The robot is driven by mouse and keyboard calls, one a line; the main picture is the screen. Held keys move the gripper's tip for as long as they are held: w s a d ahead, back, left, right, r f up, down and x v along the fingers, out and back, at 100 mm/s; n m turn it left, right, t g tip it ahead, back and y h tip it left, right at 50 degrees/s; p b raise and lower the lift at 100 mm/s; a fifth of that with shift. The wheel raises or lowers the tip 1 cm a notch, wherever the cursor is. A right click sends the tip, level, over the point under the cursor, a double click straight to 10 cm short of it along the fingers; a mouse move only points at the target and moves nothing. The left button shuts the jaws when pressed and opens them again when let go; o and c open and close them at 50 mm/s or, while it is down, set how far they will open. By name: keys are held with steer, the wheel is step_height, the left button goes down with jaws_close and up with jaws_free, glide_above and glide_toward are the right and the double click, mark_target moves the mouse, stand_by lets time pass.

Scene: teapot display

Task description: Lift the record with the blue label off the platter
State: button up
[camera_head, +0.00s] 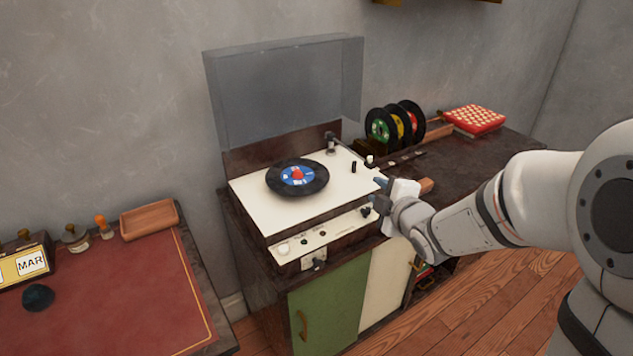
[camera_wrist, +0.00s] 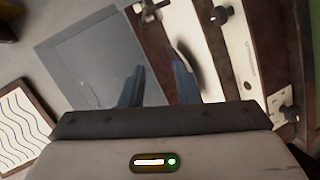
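The record with the blue label (camera_head: 318,178) lies flat on the turntable's platter, with a red centre showing; it hides the platter beneath it. The record player (camera_head: 252,207) has a cream top, and its clear lid (camera_head: 285,90) stands raised behind. My gripper (camera_head: 379,184) is to the right of the record, near the player's right front corner and apart from the record. In the wrist view my gripper (camera_wrist: 157,75) has its two fingers spread with nothing between them. A dark curved shape beside the right finger there is perhaps the record's edge, mostly hidden.
The tonearm (camera_head: 331,141) and knobs stand at the player's right side. Several records with coloured labels (camera_head: 381,130) stand in a rack behind right, beside a red patterned box (camera_head: 474,118). A desk (camera_head: 110,290) with a wooden tray (camera_head: 149,219) is at left.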

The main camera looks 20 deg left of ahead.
mark_target(315, 209)
steer(key=a+f+n+y+b, duration=0.1)
steer(key=a+f+n+y, duration=0.1)
steer(key=a, duration=0.1)
steer(key=s+a+f+n+y+b, duration=0.1)
steer(key=a+f+n+y, duration=0.1)
steer(key=a+f, duration=0.1)
steer(key=s+a+f+n+g+y+b, duration=0.1)
steer(key=a+f+n+b, duration=0.1)
steer(key=shift+a+f+n+y, duration=0.2)
steer(key=shift+a+n+y, duration=0.1)
steer(key=shift+a+y, duration=0.1)
steer(key=shift+a, duration=0.3)
steer(key=x, duration=0.7)
steer(key=shift+a+r, duration=0.25)
steer(key=shift+a, duration=0.05)
steer(key=shift+s, duration=0.1)
jaws_close()
